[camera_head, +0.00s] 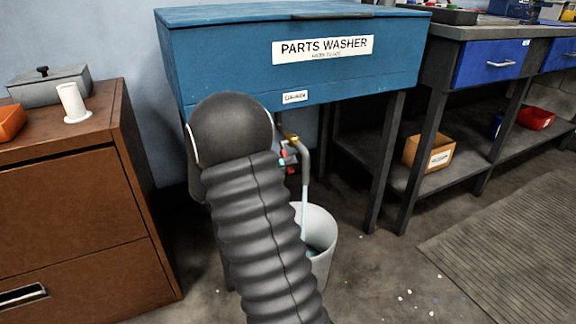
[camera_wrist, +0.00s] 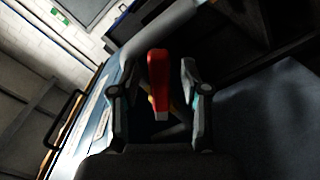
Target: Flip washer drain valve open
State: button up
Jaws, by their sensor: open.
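The blue parts washer (camera_head: 225,60) stands against the wall in the head view. Under it, a brass fitting and a grey drain pipe (camera_head: 304,155) lead down toward a white bucket (camera_head: 322,235). A pale blue strand, water or tube, runs from the pipe's end into the bucket. The red valve handle (camera_wrist: 158,85) is clear in the wrist view, between the two fingers of my gripper (camera_wrist: 160,95). The fingers are open, with a gap showing on each side of the handle. In the head view my arm hides most of the gripper and valve.
A brown cabinet (camera_head: 70,215) stands close on the left, holding a grey box, a white roll and an orange bin. The washer's dark leg (camera_head: 384,165) and a workbench (camera_head: 500,35) are on the right. The floor at front right has a ribbed mat (camera_head: 510,235).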

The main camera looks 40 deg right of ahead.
jog(key=shift+s+d, duration=0.1)
jog(key=shift+d, duration=0.3)
jog(key=shift+c, duration=0.3)
grip_shut()
